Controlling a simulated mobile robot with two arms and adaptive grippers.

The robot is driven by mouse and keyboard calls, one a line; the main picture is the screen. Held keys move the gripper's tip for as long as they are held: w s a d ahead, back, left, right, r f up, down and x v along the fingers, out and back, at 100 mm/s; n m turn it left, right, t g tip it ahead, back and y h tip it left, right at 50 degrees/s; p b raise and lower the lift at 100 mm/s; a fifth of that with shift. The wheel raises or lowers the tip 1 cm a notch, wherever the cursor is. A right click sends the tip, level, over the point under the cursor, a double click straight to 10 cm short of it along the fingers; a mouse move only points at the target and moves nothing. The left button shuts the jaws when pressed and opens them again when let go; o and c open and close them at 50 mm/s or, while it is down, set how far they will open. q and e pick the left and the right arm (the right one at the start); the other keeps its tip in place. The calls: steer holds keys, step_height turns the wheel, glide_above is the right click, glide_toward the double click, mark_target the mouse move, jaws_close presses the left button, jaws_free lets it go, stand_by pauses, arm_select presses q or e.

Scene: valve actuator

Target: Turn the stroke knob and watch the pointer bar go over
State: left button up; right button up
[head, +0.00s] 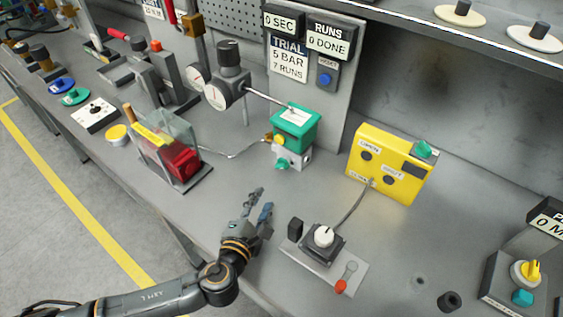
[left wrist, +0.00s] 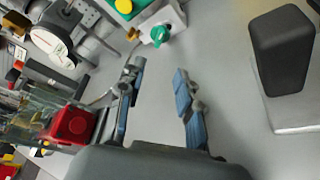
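A white knob (head: 323,236) sits on a black block on a grey plate at the front middle; I cannot read a stroke label on it. The green actuator (head: 295,130) stands behind, with a white plate and thin dark bar (head: 296,114) on top, a yellow knob and a teal knob (head: 282,164) below. The teal knob also shows in the left wrist view (left wrist: 160,35). My left gripper (head: 262,201) is open and empty, left of the plate and in front of the actuator. Its spread fingers show in the left wrist view (left wrist: 159,72). My right gripper is out of view.
A black upright block (head: 295,228) stands on the plate's left end, close to my left gripper. A yellow box (head: 388,165) is cabled to the knob block. A clear-walled case with a red part (head: 183,163) stands left. Bare bench lies between.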

arm_select(q)
glide_toward(279, 168)
steer(key=shift+d+r, duration=0.1)
steer(key=shift+r, duration=0.1)
steer(key=x, duration=0.6)
steer(key=shift+w+f, duration=0.1)
steer(key=shift+f, duration=0.05)
steer(key=shift+w+d+f, duration=0.15)
steer(key=shift+w, duration=0.4)
steer(key=shift+w+d, duration=0.1)
steer(key=shift+w, duration=0.1)
jaws_close()
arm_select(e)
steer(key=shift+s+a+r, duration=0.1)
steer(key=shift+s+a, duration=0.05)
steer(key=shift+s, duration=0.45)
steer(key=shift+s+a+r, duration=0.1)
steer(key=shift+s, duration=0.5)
